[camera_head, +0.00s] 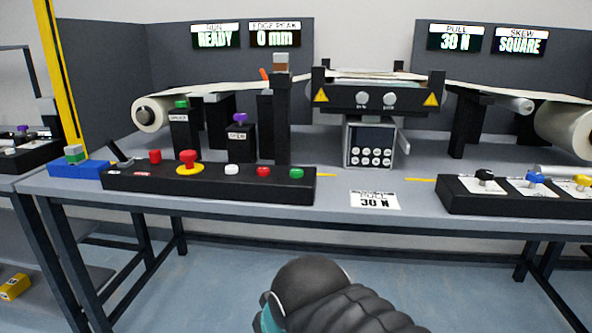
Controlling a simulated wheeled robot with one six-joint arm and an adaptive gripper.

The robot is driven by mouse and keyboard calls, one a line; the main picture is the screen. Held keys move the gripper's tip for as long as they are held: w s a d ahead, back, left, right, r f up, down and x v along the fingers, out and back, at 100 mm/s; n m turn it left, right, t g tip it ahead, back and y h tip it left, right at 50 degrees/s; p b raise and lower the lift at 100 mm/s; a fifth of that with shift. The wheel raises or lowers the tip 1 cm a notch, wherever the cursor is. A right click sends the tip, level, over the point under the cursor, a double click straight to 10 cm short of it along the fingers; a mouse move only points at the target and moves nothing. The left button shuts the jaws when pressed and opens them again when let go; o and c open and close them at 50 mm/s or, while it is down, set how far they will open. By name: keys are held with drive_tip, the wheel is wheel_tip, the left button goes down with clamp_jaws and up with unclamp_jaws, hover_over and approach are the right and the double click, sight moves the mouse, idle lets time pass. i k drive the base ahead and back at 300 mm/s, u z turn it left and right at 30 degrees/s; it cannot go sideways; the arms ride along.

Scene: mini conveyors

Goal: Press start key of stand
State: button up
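The mini conveyor stand stands in the middle of the table, with a black crossbar (410,98) bearing two pale knobs and two yellow warning triangles. Under it is a grey box with a dark panel (372,140) holding several round white keys in rows; their labels are too small to read. To the left, a long black control box (210,184) carries a red mushroom button (188,158) on a yellow ring, a white button (231,170), a red button (263,171) and a green button (296,173). My gripper is not in view; only part of my arm shows at the bottom.
A white "30 N" card (375,200) lies at the table's front. A black box with coloured levers (515,195) stands at right. Posts with green and purple knobs (240,137) rise behind the control box. Wall displays read READY, 0 mm, 30 N and SQUARE.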

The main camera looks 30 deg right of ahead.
sight(295, 173)
drive_tip(key=u, duration=0.9)
drive_tip(key=k, duration=1.05)
drive_tip(key=z, duration=1.4)
drive_tip(key=i, duration=0.5)
drive_tip(key=z, duration=0.05)
